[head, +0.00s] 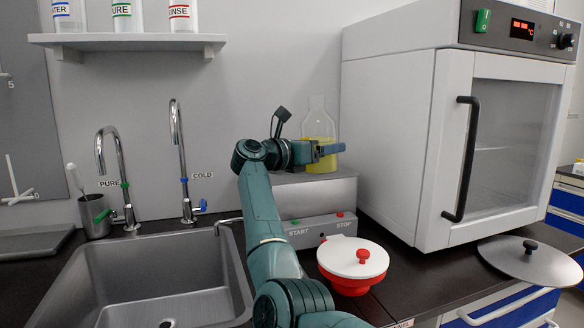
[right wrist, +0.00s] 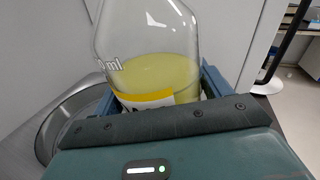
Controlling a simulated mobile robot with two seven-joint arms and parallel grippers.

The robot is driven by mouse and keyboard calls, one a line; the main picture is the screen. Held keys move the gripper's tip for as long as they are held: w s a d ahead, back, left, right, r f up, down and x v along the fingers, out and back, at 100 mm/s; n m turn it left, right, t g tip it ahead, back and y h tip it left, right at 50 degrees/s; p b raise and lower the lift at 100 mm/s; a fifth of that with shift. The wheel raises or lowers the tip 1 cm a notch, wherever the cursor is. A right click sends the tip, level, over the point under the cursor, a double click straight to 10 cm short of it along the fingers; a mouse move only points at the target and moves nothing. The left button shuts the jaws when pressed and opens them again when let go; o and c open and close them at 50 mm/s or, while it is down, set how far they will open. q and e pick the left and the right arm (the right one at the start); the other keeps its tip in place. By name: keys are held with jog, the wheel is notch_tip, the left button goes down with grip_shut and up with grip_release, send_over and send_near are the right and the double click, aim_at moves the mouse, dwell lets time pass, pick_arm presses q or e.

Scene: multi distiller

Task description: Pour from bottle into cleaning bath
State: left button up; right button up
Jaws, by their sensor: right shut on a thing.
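The bottle (head: 317,127) is clear, with yellow liquid inside, and stands about upright above the back of the cleaning bath. My right gripper (head: 328,149) is shut around its lower part. In the right wrist view the bottle (right wrist: 155,75) sits between the fingers, its liquid level and its neck out of frame. The cleaning bath (head: 315,229) is a grey metal box with START and STOP buttons. A round metal opening (right wrist: 62,115) shows left of the bottle in the wrist view. Its inside is mostly hidden. My left gripper is out of view.
A white oven (head: 395,130) with a black handle stands close right of the bottle. A round metal lid (head: 515,262) lies on the counter at right. A sink (head: 160,285) is at left.

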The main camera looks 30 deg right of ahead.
jog(key=shift+s+r+n+p, duration=0.1)
jog(key=shift+r+n+p, duration=0.55)
jog(key=shift+n+p, duration=0.1)
jog(key=shift+s+r+n+p, duration=0.1)
jog(key=shift+r+n+p, duration=0.1)
jog(key=shift+n+p, duration=0.3)
jog(key=shift+f, duration=0.15)
jog(key=shift+f+n+p, duration=0.15)
jog(key=shift+n+p, duration=0.35)
jog(key=shift+n, duration=0.15)
jog(key=shift+n+p, duration=0.5)
jog(key=shift+p, duration=0.05)
jog(key=shift+f+n+p, duration=0.15)
jog(key=shift+n+p, duration=0.25)
jog(key=shift+p, duration=0.15)
jog(key=shift+f, duration=0.25)
jog(key=shift+s+f+n+p, duration=0.15)
jog(key=shift+f+n+p, duration=0.25)
jog(key=shift+n+p, duration=0.3)
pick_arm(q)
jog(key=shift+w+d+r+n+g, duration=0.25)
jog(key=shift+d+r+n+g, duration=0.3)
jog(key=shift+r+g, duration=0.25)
pick_arm(e)
jog(key=shift+s+f+n, duration=0.1)
jog(key=shift+f+n, duration=0.15)
jog(key=shift+n, duration=0.05)
